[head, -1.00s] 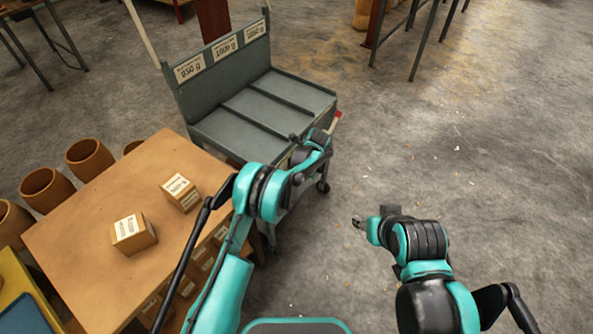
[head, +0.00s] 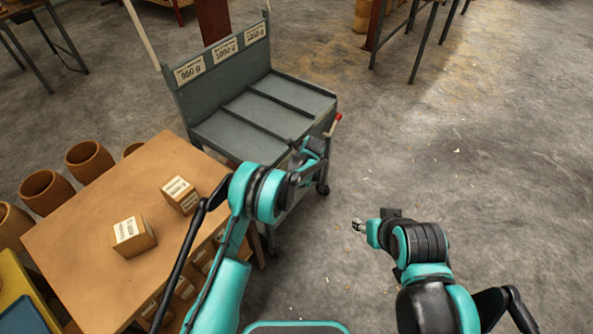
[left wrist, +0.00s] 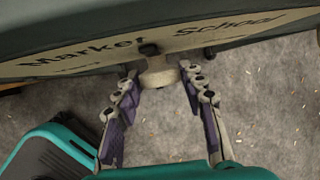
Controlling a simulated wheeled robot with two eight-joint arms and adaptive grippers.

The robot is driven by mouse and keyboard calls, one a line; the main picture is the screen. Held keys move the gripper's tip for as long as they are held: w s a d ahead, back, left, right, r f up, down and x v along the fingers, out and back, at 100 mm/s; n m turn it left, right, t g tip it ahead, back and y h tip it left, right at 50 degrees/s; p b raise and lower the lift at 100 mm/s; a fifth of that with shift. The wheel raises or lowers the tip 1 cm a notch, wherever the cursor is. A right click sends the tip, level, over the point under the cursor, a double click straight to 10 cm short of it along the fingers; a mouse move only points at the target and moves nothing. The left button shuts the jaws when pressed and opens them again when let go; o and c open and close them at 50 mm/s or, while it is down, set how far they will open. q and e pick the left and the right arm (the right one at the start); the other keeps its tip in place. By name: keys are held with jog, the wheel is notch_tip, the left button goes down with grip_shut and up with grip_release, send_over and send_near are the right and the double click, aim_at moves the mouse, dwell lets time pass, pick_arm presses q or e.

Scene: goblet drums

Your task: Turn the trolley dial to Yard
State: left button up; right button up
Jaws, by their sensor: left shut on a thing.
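The grey trolley (head: 265,105) stands ahead, beyond the wooden table. In the left wrist view its dial knob (left wrist: 158,74) sticks out below a label plate (left wrist: 85,62). The plate reads something like "Marker" on the left and "School" on the right; I see no "Yard" there. A dark peg (left wrist: 149,49) on the knob lies between the two words. In the head view my left wrist hides the dial. My right gripper (head: 359,225) hangs over bare floor, away from the trolley; its jaws are too small to judge.
The wooden table (head: 90,240) holds two labelled boxes, one (head: 180,194) nearer the trolley and one (head: 133,236) nearer me. Several brown drums (head: 88,160) stand along its left side. A red-tipped lever (head: 337,118) sits at the trolley's right corner.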

pick_arm(q)
jog(key=t+h, duration=0.2)
jog(key=t, duration=0.1)
jog(key=n+t, duration=0.1)
jog(key=shift+s+a+f+h, duration=0.2)
jog(key=shift+s+h, duration=0.1)
jog(key=shift+h, duration=0.1)
jog(key=shift+t, duration=0.4)
jog(key=o, duration=1.1)
jog(key=shift+o, duration=0.2)
jog(key=v, duration=1.2)
jog(key=shift+a+r, duration=0.1)
jog(key=shift+r, duration=0.05)
